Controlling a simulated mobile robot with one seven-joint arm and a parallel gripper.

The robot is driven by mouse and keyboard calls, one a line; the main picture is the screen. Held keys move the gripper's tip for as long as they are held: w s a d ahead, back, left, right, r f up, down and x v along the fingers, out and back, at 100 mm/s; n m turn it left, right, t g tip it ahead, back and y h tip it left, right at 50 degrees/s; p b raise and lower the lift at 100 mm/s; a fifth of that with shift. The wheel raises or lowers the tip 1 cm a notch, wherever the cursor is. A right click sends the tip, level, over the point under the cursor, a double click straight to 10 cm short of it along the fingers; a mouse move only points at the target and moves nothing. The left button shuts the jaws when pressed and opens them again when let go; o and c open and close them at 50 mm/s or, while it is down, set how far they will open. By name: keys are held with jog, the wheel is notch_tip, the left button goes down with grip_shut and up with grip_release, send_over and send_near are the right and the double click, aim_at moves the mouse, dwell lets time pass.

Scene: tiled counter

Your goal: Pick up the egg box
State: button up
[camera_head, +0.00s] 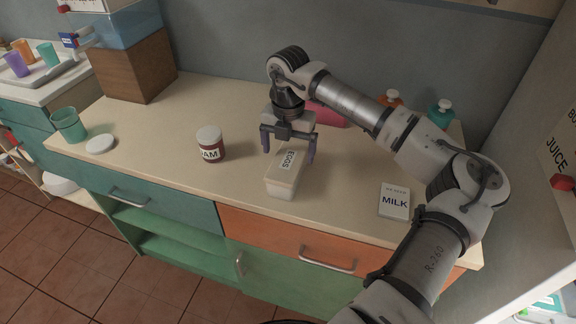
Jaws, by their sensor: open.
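The egg box (281,186) is a small cream box with a label reading EGGS. It sits on the counter near the front edge, left of the milk carton. My gripper (289,155) is above the box's back part, fingers pointing down and spread apart, with nothing held between them. The gripper hides some of the box's far end. Whether the fingertips reach down beside the box I cannot tell.
A jam jar (210,144) stands left of the box. A milk carton (394,202) lies to the right. A pink item (328,115) is behind the gripper. Orange (391,98) and teal (440,113) bottles stand at the back right. A green cup (69,125) and white lid (100,144) are at the left.

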aim_at(288, 159)
jog(key=shift+f+p, duration=1.2)
jog(key=shift+f, duration=2.05)
jog(key=shift+w, duration=0.1)
jog(key=c, duration=1.4)
